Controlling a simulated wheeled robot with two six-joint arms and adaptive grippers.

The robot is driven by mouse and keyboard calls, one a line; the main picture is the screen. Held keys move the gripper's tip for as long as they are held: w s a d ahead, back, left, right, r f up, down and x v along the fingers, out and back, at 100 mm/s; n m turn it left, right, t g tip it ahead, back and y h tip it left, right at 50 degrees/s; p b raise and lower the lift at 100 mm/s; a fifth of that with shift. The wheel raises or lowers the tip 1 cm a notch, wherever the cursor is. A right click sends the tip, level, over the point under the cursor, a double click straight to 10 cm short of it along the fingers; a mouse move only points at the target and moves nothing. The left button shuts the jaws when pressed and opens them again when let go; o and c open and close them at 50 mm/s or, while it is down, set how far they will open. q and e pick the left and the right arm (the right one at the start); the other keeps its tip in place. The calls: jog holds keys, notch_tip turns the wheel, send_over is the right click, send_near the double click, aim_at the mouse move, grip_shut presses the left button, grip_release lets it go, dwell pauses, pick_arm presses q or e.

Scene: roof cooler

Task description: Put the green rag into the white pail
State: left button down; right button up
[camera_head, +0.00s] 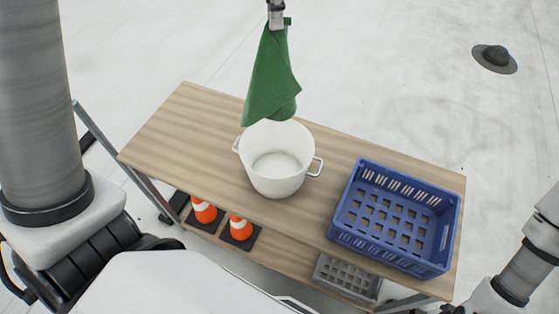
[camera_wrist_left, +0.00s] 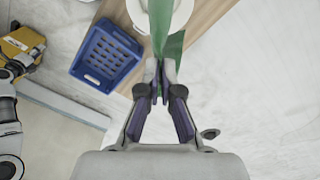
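The green rag (camera_head: 271,78) hangs down from my left gripper (camera_head: 276,22), which is shut on its top end. The rag's lower end is just above and behind the far rim of the white pail (camera_head: 277,182) in the head view. The pail stands upright on the wooden table and looks empty. In the left wrist view, the gripper fingers (camera_wrist_left: 158,88) are closed on the rag (camera_wrist_left: 165,30), which partly covers the pail (camera_wrist_left: 184,14). My right gripper is not clearly in view; only part of my right arm shows.
The wooden table (camera_head: 180,130) also holds an empty blue crate (camera_head: 345,232) right of the pail. Two orange cones (camera_head: 204,210) and a grey crate (camera_head: 345,278) are on the lower shelf. The tabletop left of the pail is clear. A dark dome-shaped object (camera_head: 495,57) sits on the floor.

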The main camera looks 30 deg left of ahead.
dwell(0.3)
pick_arm(q)
jog(key=shift+w+d, duration=0.25)
jog(key=shift+d, duration=0.85)
jog(key=shift+f, duration=0.1)
notch_tip(320, 180, down, 35)
jog(key=b, duration=1.6)
dwell(3.0)
